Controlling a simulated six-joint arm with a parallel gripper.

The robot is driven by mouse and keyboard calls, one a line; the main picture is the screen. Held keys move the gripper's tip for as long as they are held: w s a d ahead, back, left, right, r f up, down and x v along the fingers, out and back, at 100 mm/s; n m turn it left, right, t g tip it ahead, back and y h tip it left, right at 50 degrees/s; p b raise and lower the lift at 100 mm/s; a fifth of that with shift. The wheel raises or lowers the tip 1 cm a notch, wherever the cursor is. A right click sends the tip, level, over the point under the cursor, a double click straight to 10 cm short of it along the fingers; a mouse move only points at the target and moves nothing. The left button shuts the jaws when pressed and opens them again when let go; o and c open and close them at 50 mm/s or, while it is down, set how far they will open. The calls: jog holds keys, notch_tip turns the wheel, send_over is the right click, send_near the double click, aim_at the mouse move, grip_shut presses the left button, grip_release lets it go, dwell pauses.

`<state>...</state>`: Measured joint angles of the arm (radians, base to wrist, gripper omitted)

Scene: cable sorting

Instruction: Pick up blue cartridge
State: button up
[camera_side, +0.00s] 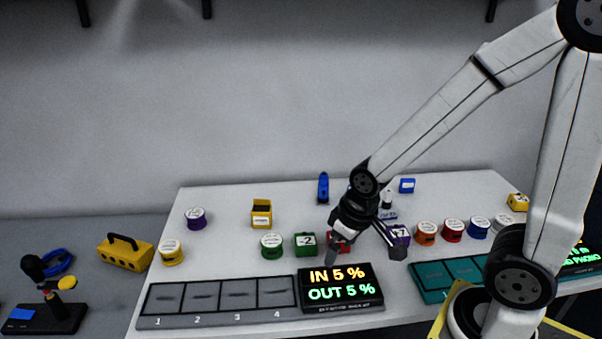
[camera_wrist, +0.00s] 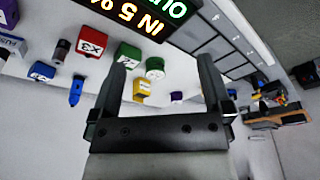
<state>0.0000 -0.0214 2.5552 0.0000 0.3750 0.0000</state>
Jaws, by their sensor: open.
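Several blue things show, and I cannot tell for certain which is the cartridge. A round blue container with a white lid (camera_side: 479,228) sits in the row at right. My gripper (camera_side: 365,252) is open and empty over the middle of the table. Both fingers also show in the wrist view (camera_wrist: 161,65), with nothing between them.
A display (camera_side: 341,287) and a grey numbered tray (camera_side: 218,320) line the front.

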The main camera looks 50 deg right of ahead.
jog(key=w+d+r+n+t+h, duration=0.25)
jog(key=w+d+r+n, duration=0.25)
jog(key=w+d+n, duration=0.5)
jog(key=n+t+h, duration=0.4)
jog(key=n+h, duration=0.4)
jog(key=n, duration=0.8)
send_over(407, 185)
jog(key=s+a, duration=0.2)
jog(key=s, duration=0.2)
jog(key=f, duration=1.5)
jog(key=shift+w+a+f, duration=0.15)
jog(key=shift+w+f, duration=0.2)
jog(key=shift+w, duration=0.05)
jog(key=shift+f, duration=0.2)
jog(key=shift+w, duration=0.1)
